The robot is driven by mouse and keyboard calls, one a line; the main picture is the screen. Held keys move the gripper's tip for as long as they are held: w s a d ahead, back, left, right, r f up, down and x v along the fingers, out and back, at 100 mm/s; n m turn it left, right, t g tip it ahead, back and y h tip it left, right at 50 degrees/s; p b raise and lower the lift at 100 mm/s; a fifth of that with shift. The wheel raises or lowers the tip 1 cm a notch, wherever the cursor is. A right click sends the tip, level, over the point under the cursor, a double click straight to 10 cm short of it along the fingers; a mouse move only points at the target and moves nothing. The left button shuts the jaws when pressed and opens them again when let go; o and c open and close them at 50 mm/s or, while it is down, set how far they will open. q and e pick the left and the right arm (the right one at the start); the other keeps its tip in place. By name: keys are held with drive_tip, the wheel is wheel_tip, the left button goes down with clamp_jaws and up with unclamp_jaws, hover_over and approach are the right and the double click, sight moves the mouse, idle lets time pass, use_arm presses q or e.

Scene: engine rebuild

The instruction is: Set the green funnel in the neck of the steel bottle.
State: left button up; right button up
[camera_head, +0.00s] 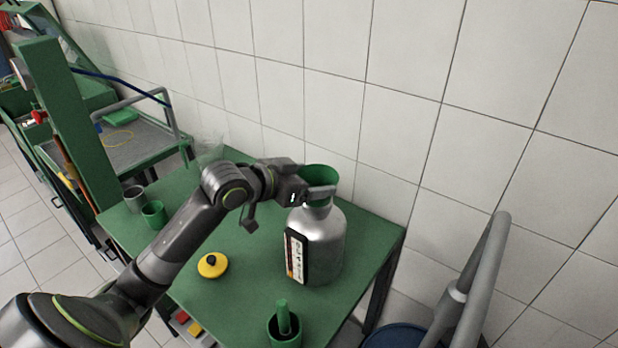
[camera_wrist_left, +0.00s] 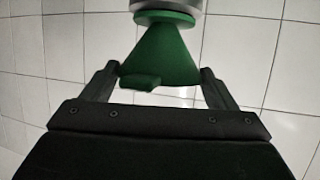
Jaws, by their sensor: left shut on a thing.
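The green funnel (camera_head: 320,173) is at the mouth of the steel bottle (camera_head: 325,245), wide end up. My left gripper (camera_head: 318,192) is shut on the funnel, with a finger across its side just above the bottle's shoulder. In the left wrist view the funnel (camera_wrist_left: 160,58) sits between the two fingers (camera_wrist_left: 160,85), its narrow end against a green ring and a grey metal piece at the top edge. The gripper hides most of the bottle's neck, so I cannot tell how deep the spout sits. The bottle stands upright with a dark label. My right gripper is not in view.
The green table (camera_head: 240,270) holds a yellow disc with a black knob (camera_head: 213,265), a green cup with a rod (camera_head: 284,325), another green cup (camera_head: 153,214) and a grey cup (camera_head: 135,197). The tiled wall (camera_head: 400,90) is close behind. A grey bent tube (camera_head: 478,275) rises at right.

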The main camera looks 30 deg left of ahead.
use_arm(q)
drive_tip(key=shift+f, duration=0.3)
drive_tip(key=o, duration=0.7)
drive_tip(key=shift+r, duration=0.1)
drive_tip(key=shift+s+a+r+p, duration=0.25)
drive_tip(key=shift+s+r+p, duration=0.05)
drive_tip(key=shift+s+p, duration=0.25)
drive_tip(key=p+v, duration=0.8)
drive_tip(key=v, duration=0.1)
drive_tip(key=shift+s+r, duration=0.1)
drive_tip(key=shift+s, duration=0.25)
drive_tip(key=shift+a, duration=0.1)
